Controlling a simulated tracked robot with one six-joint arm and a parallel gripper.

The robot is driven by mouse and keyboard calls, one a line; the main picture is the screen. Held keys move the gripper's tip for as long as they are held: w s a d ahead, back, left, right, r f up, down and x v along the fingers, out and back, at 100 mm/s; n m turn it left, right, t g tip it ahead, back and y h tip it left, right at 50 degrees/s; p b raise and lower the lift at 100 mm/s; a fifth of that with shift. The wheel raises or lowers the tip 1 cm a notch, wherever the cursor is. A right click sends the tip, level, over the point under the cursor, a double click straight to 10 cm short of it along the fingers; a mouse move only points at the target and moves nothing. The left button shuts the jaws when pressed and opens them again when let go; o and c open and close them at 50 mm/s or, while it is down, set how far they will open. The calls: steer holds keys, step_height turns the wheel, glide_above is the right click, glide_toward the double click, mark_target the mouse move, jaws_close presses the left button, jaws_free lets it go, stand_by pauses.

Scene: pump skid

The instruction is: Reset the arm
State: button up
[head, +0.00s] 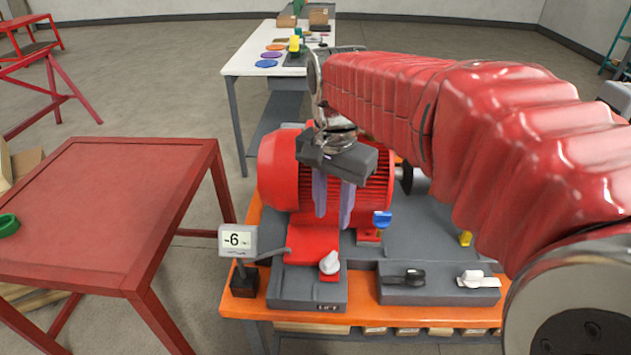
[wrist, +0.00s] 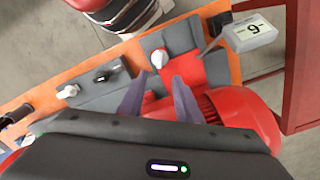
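My red-sleeved arm reaches in from the right in the head view. My gripper (head: 333,215) points down in front of the red motor (head: 280,170). Its two purple-grey fingers stand apart with nothing between them. In the wrist view my gripper (wrist: 160,76) also shows open and empty, with the red motor (wrist: 240,110) at right and a white knob (wrist: 159,58) between the fingertips in the picture. I cannot tell the height of the fingertips above the skid. My arm hides part of the skid's right side.
The orange skid (head: 240,308) carries a display reading -6 (head: 237,240), a white knob (head: 329,263), black (head: 414,277) and white (head: 474,279) switches, and blue (head: 382,219) and yellow (head: 465,238) handles. A red table (head: 100,200) stands left, a white table (head: 245,62) behind.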

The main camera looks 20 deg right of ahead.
stand_by(0.4)
steer(key=s+f+n+t, duration=0.2)
steer(key=s+n+t, duration=0.3)
steer(key=s+n, duration=0.4)
steer(key=shift+s+f+n+t, duration=0.3)
steer(key=shift+s+f+n, duration=0.1)
steer(key=shift+s, duration=0.8)
steer(key=shift+d, duration=0.1)
stand_by(0.3)
